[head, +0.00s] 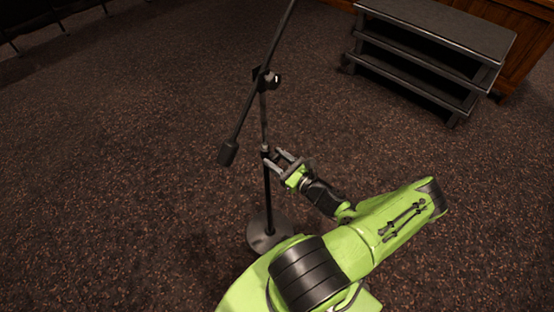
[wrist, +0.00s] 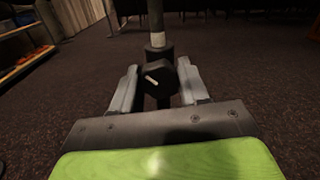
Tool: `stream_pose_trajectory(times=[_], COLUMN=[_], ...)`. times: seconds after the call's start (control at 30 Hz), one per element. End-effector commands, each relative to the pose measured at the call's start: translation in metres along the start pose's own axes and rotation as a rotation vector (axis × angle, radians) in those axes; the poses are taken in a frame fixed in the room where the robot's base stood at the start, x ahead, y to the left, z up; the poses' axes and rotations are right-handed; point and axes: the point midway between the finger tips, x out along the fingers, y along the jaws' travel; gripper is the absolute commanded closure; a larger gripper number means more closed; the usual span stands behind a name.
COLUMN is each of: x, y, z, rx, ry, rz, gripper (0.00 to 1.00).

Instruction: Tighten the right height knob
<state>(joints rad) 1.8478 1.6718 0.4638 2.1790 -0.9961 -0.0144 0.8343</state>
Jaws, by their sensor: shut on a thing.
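A black microphone stand (head: 267,190) stands upright on a round base in the head view. A black height knob (wrist: 157,78) with a pale mark across its face sits on the stand's collar, centred in the wrist view. My gripper (head: 272,158) reaches the stand from the right at collar height in the head view. In the wrist view the fingers of my gripper (wrist: 158,88) lie on either side of the knob, shut on it. The knob is hidden by the fingers in the head view.
The stand's boom slants across its top, with a dark counterweight (head: 228,152) hanging left of my gripper. A boom joint (head: 265,79) is above. Dark steps (head: 430,60) stand at the upper right. Carpet around the stand is clear.

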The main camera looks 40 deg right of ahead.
Motion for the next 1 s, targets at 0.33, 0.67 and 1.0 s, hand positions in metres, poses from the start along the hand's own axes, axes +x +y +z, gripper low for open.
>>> stream_pose_trajectory(times=[0.33, 0.67, 1.0], x=[-0.0002, -0.0001, -0.0002], y=[-0.0001, -0.0005, -0.0011], z=[0.0005, 0.0010, 0.0004], rx=[0.050, 0.277, 0.558], ry=[0.001, 0.000, -0.001], rz=[0.000, 0.001, 0.001], gripper=[0.87, 0.87, 0.87])
